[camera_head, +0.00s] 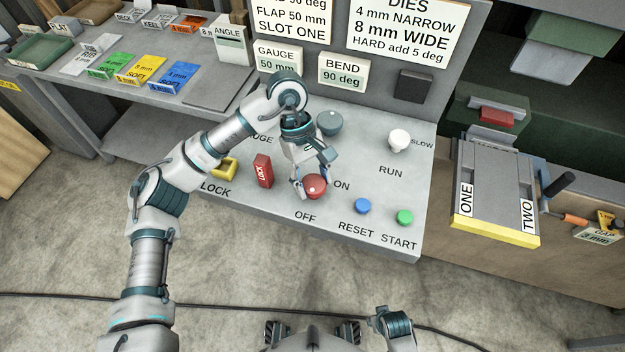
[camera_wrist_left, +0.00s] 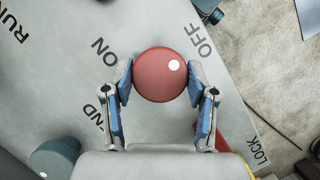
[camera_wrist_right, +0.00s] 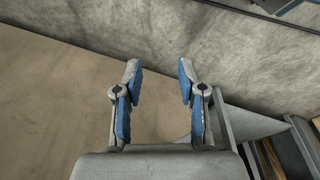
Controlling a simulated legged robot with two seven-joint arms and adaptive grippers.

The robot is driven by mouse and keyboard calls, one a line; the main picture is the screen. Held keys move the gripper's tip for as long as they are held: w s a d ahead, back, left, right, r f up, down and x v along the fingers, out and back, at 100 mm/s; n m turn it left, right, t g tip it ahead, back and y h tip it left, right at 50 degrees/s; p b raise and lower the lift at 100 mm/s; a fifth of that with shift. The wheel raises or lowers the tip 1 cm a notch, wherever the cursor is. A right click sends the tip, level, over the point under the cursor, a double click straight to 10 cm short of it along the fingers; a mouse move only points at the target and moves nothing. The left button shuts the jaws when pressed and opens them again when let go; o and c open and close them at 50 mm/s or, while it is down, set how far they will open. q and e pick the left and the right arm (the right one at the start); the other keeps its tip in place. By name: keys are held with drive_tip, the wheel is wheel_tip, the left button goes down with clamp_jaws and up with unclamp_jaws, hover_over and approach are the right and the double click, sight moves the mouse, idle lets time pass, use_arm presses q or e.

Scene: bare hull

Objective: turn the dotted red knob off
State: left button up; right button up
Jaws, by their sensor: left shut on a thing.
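The dotted red knob (camera_head: 315,187) sits on the sloped grey panel between the ON and OFF labels. In the left wrist view the red knob (camera_wrist_left: 155,80) shows its white dot on the side towards OFF. My left gripper (camera_head: 312,190) is shut on the knob, with one blue-padded finger on each side; the fingertips (camera_wrist_left: 158,82) also show in the left wrist view. My right gripper (camera_wrist_right: 160,75) is open and empty in the right wrist view, away from the panel.
Close by on the panel are a red LOCK block (camera_head: 263,170), a yellow piece (camera_head: 224,168), a grey-teal knob (camera_head: 329,122), a white knob (camera_head: 398,140), a blue button (camera_head: 362,206) and a green button (camera_head: 404,217). A ONE/TWO fixture (camera_head: 497,195) stands right.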

use_arm(q)
drive_tip(key=shift+w+m+y+b, duration=0.1)
drive_tip(key=shift+m+y+b, duration=0.25)
drive_tip(key=shift+m, duration=0.45)
use_arm(e)
drive_tip(key=shift+r, duration=1.45)
use_arm(q)
drive_tip(key=o, duration=1.1)
drive_tip(key=shift+o, duration=0.2)
drive_tip(key=shift+w, duration=0.1)
use_arm(e)
drive_tip(key=shift+w, duration=0.1)
use_arm(q)
drive_tip(key=v, duration=1.1)
drive_tip(key=shift+w+r, duration=0.3)
